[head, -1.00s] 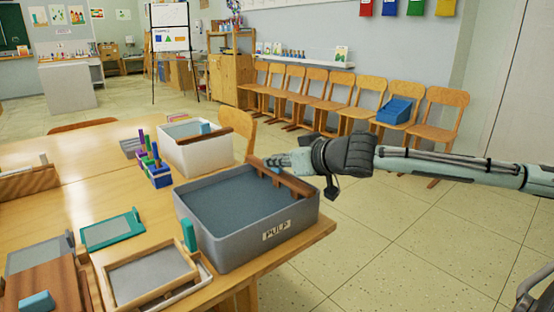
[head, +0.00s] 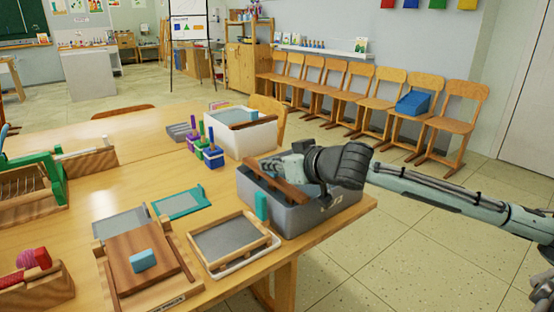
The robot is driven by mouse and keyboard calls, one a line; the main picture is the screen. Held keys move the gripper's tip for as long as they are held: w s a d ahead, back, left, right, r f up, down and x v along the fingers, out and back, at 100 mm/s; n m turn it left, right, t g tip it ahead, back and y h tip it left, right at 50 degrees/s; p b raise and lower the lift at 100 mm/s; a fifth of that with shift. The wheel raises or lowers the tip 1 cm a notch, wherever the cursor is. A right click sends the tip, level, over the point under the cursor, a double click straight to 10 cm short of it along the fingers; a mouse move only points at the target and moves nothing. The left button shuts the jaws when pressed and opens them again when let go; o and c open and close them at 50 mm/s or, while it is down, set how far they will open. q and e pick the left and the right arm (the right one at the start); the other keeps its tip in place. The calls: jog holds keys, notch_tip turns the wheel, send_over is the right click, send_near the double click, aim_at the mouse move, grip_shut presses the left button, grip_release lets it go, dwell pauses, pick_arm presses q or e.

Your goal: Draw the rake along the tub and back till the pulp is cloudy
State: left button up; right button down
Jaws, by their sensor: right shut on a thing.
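My right gripper (head: 298,166) is shut on the rake above the tub, reaching in from the right. The gripper and wrist hide the rake's grip and much of the tub's inside. Little of the pulp shows, and I cannot tell how cloudy it is. My left gripper is out of view.
A white tub (head: 240,142) stands behind the grey one, beside colored upright pieces (head: 208,150). A framed screen (head: 232,240) lies close in front of the tub, with a green-framed screen (head: 181,202) and wooden press board (head: 146,262) further left. Open floor lies right of the table.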

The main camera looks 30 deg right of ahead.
jog(key=shift+a+r, duration=0.1)
jog(key=shift+a, duration=0.45)
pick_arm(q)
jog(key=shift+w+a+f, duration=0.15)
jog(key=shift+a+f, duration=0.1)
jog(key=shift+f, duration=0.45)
pick_arm(e)
jog(key=shift+s+a, duration=0.15)
jog(key=shift+a, duration=0.65)
jog(key=c, duration=1.6)
grip_release()
jog(key=shift+a, duration=0.15)
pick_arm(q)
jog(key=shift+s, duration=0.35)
pick_arm(e)
jog(key=shift+o, duration=0.2)
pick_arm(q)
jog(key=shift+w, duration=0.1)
pick_arm(e)
jog(key=v, duration=0.7)
jog(key=shift+s, duration=0.25)
